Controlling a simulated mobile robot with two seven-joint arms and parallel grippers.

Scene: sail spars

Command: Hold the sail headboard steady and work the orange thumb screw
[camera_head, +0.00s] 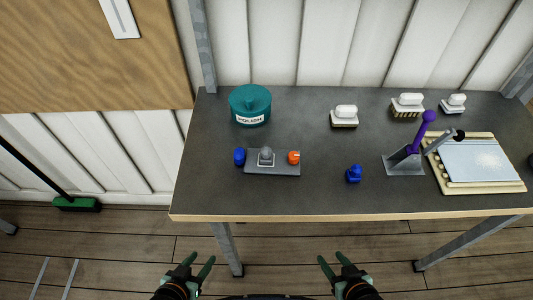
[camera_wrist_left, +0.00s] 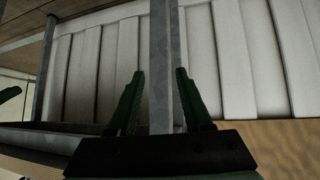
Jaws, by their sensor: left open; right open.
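The sail headboard looks to be the flat grey plate (camera_head: 272,170) lying on the table, with a raised grey fitting (camera_head: 266,157) on its middle. The orange thumb screw (camera_head: 294,157) stands at the plate's right end. A blue knob (camera_head: 239,156) is at its left end. My left gripper (camera_head: 203,262) is open and empty in front of the table edge, well short of the plate. It also shows open in the left wrist view (camera_wrist_left: 160,85), facing a metal post and wall panels. My right gripper (camera_head: 328,260) is open and empty, also in front of the table edge.
On the dark table (camera_head: 225,195) stand a teal polish tin (camera_head: 250,105), several white-topped brushes (camera_head: 344,116), a small blue piece (camera_head: 354,174), a grey stand (camera_head: 404,165) with a purple-handled tool (camera_head: 421,132), and a framed tray (camera_head: 450,183). The table's front strip is clear.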

